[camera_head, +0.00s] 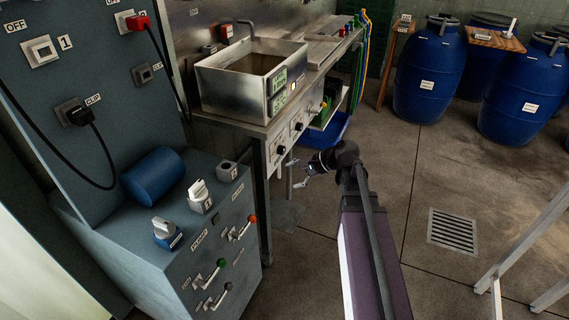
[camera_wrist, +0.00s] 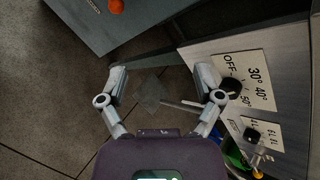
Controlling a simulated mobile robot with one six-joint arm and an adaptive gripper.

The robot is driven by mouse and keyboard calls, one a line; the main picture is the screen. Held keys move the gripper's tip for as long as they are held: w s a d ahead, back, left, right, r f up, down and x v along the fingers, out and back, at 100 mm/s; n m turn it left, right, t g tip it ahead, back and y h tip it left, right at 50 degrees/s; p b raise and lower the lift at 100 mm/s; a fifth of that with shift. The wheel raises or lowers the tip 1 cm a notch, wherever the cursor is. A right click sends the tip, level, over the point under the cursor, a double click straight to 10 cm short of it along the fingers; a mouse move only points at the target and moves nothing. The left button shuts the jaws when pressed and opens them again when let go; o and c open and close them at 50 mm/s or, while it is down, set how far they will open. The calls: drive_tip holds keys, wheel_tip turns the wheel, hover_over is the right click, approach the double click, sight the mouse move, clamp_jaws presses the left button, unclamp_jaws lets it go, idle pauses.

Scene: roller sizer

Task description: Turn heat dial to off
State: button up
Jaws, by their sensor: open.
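The heat dial (camera_wrist: 232,87) is a dark round knob on a white plate marked OFF, 30, 40 and 50, in the wrist view right of my gripper (camera_wrist: 162,75). Its pointer is too dark to read. My gripper is open and empty, its two fingers spread wide. The right finger lies beside the dial's left edge in the picture; whether they touch, I cannot tell. In the head view my gripper (camera_head: 297,174) is in front of the steel bench's front panel, near the nearest dial plate (camera_head: 279,150).
A second dial plate (camera_wrist: 262,133) sits beside the heat dial. A steel basin (camera_head: 228,86) stands on the bench. A blue-grey control cabinet (camera_head: 105,235) with switches and levers is at left. Blue barrels (camera_head: 428,85) stand behind at right. Floor around the drain (camera_head: 452,231) is clear.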

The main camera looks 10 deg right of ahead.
drive_tip(key=w+d+f+m+t+y+b, duration=0.3)
drive_tip(key=w+d+m+b, duration=0.15)
drive_tip(key=b, duration=0.25)
drive_tip(key=m+t+y+b, duration=0.2)
drive_tip(key=m+t+b, duration=0.1)
drive_tip(key=m+b, duration=0.3)
approach(284, 151)
drive_tip(key=v, duration=0.4)
drive_tip(key=shift+w+a+f, duration=0.1)
drive_tip(key=shift+a, duration=0.1)
drive_tip(key=shift+a, duration=0.1)
drive_tip(key=shift+x, duration=6.85)
drive_tip(key=shift+w, duration=0.2)
drive_tip(key=c, duration=1.2)
